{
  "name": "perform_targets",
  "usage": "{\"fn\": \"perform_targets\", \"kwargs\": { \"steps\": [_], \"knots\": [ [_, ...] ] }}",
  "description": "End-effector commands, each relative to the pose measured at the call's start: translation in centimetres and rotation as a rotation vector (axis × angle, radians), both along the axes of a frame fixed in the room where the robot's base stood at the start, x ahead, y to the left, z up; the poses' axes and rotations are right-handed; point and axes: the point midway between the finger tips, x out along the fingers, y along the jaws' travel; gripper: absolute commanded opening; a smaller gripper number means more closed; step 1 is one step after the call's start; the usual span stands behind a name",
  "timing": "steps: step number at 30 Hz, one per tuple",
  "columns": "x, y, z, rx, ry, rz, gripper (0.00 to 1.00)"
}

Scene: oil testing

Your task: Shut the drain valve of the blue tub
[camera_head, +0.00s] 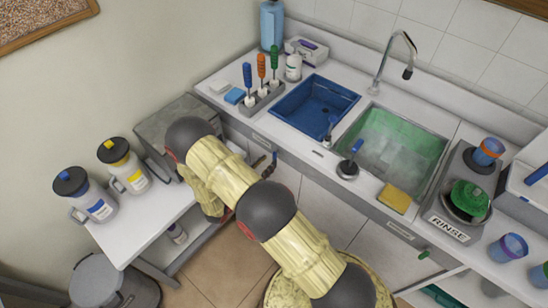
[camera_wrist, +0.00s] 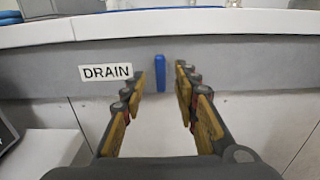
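The blue tub (camera_head: 335,91) is a basin set into the counter in the head view. In the wrist view, a short upright blue lever (camera_wrist: 160,78) stands on the grey front panel, just right of a white label (camera_wrist: 106,72) reading DRAIN. My gripper (camera_wrist: 170,67) is open, its two fingers pointing at the panel. The lever shows between the fingertips, closer to the left one; I cannot tell whether they touch. In the head view my gripper (camera_head: 266,163) is near the cabinet front below the blue tub, partly hidden by my arm, and the lever cannot be made out.
A green-tinted sink (camera_head: 397,145) lies right of the blue tub, with a yellow sponge (camera_head: 394,198) at its front. A grey box (camera_head: 180,121) and a white table (camera_head: 150,235) with jugs stand left of my arm. A rack (camera_head: 262,98) holds brushes on the counter.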

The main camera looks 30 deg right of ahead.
Motion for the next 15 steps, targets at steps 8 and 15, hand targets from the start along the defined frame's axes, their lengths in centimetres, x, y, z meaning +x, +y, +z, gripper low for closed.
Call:
{"fn": "perform_targets", "kwargs": {
  "steps": [8,15],
  "knots": [
    [1.3,-3.9,-0.1,0.0,0.002,-0.004,0.3],
    [1.7,-5.0,-0.1,0.0,0.002,-0.002,0.3]
  ]
}}
